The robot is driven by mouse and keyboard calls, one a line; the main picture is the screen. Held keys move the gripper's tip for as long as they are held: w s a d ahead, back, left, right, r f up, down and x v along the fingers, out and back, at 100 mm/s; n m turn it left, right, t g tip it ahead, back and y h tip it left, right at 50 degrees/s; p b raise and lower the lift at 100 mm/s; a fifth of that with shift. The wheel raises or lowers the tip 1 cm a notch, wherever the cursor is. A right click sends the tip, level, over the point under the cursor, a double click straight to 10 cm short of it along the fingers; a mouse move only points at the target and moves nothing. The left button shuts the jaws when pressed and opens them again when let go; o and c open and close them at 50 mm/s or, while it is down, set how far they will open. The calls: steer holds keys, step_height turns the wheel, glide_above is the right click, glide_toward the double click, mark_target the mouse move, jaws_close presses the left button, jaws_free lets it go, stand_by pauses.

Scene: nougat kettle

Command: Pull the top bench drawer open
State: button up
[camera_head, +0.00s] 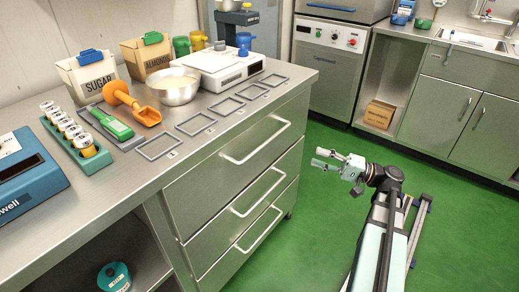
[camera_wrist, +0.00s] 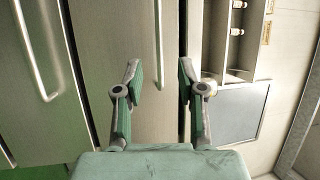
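The top bench drawer (camera_head: 225,163) is the uppermost of three steel drawers and looks closed. Its bar handle (camera_head: 256,145) runs across the front. My gripper (camera_head: 328,158) is to the right of the drawer fronts in the head view, apart from them over the green floor. In the wrist view my gripper (camera_wrist: 160,75) is open and empty, with its fingers well apart. A vertical-looking bar handle (camera_wrist: 158,45) shows between and beyond the fingertips; I cannot tell for certain which drawer it belongs to. Another handle (camera_wrist: 35,55) is further left.
The bench top (camera_head: 150,178) carries a scale (camera_head: 220,65), a metal bowl (camera_head: 174,86), an orange scoop (camera_head: 145,112), a vial rack (camera_head: 80,150) and several empty frames. The middle drawer (camera_head: 235,220) is below. Green floor (camera_head: 320,230) lies clear between bench and my arm.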

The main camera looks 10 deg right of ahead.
mark_target(268, 140)
steer(key=b+x, duration=0.2)
steer(key=x, duration=1.5)
steer(key=shift+a+f, duration=0.1)
steer(key=shift+f, duration=0.1)
jaws_close()
